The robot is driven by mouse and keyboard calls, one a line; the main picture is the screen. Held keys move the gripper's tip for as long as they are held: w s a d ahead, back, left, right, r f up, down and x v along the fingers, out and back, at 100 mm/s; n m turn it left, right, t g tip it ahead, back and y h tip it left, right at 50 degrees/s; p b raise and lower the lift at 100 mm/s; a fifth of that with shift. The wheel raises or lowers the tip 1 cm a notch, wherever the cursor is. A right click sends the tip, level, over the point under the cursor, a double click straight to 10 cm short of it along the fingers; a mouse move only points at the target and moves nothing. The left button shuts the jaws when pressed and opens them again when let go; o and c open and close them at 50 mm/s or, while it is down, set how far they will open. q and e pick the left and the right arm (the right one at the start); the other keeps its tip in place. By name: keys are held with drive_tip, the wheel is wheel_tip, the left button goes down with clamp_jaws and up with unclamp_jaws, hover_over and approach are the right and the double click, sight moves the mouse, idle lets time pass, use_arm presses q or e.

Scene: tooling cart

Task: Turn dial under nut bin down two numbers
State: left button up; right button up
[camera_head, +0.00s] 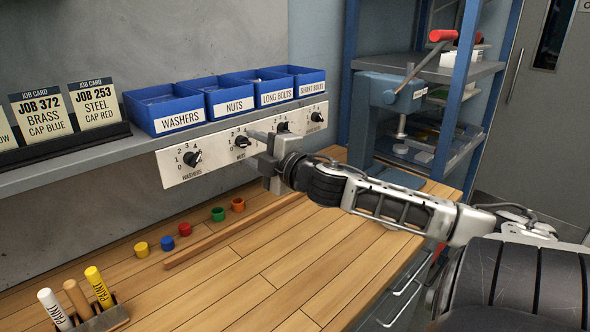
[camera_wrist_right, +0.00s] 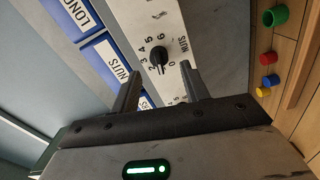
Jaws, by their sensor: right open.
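The NUTS bin (camera_head: 234,98) is a blue bin with a white label, on the grey shelf. Below it, on a pale dial panel, is the black nuts dial (camera_head: 242,142) with printed numbers around it. The nuts dial also shows in the wrist view (camera_wrist_right: 159,56), ahead of and roughly between the fingers; which number it points at is hard to read. My right gripper (camera_head: 260,146) is open and empty, close to the panel just right of the nuts dial in the head view. In the wrist view its two fingers (camera_wrist_right: 161,88) stand apart, not closed on the dial. My left gripper is out of view.
The washers dial (camera_head: 193,159) is at the left, and another dial (camera_head: 316,117) at the right of the panel. My right wrist partly covers the panel. Coloured caps (camera_head: 185,229) and a wooden strip (camera_head: 232,232) lie on the bench below.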

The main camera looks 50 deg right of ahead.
drive_tip(key=s+a, duration=0.1)
drive_tip(key=s, duration=1.2)
drive_tip(key=shift+s+a, duration=0.15)
drive_tip(key=shift+a, duration=0.1)
